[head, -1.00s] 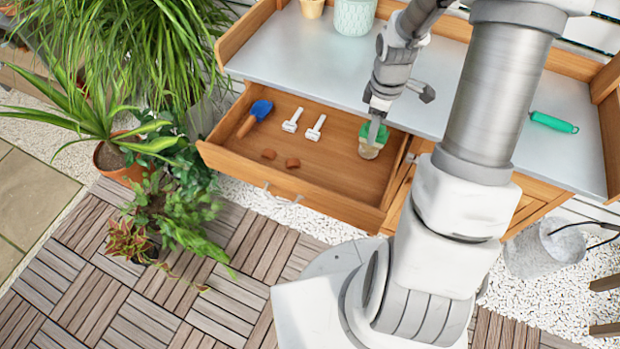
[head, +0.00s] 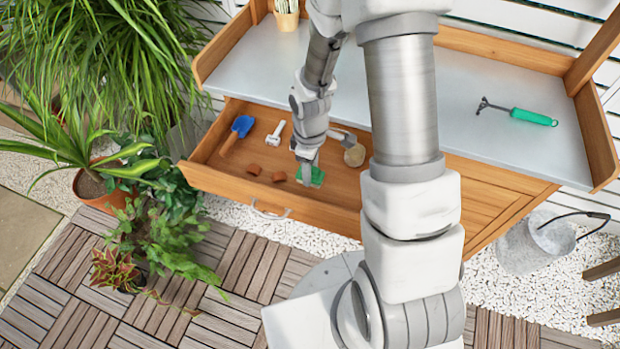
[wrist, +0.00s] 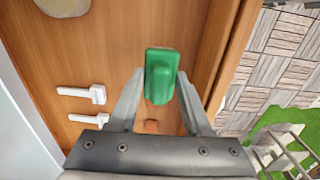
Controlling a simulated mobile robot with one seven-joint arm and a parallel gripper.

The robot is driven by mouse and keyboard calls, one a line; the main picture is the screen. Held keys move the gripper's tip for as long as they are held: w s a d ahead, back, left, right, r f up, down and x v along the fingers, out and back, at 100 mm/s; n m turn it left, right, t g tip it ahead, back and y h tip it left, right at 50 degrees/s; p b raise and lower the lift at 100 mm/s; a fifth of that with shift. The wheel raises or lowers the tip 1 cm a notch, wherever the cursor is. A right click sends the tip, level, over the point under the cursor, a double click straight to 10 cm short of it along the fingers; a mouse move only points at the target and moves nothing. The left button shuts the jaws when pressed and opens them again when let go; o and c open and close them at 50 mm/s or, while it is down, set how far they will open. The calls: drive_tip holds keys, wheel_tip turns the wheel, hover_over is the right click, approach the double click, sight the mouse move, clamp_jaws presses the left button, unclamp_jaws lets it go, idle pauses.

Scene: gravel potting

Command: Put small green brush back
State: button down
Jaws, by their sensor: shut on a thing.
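The small green brush (head: 317,177) is at my gripper's fingertips, over the floor of the open drawer (head: 350,206). In the wrist view the green brush (wrist: 161,72) sits upright in the picture between the fingers. My gripper (head: 306,174) is shut on it and points down into the drawer. The gap between the brush and the drawer floor cannot be told. My gripper (wrist: 160,92) shows both its fingers in the wrist view. The brush's underside is hidden.
The drawer also holds a blue scoop (head: 242,126), white tags (head: 276,134), terracotta pieces (head: 253,169) and a round beige thing (head: 354,155). A green-handled hand fork (head: 520,115) lies on the metal worktop (head: 470,75). A bucket (head: 538,243) stands at right.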

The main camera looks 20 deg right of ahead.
drive_tip(key=shift+f, duration=2)
drive_tip(key=shift+b, duration=0.3)
drive_tip(key=shift+f, duration=0.25)
drive_tip(key=shift+c, duration=1.7)
unclamp_jaws()
drive_tip(key=shift+r, duration=0.1)
drive_tip(key=shift+r, duration=0.1)
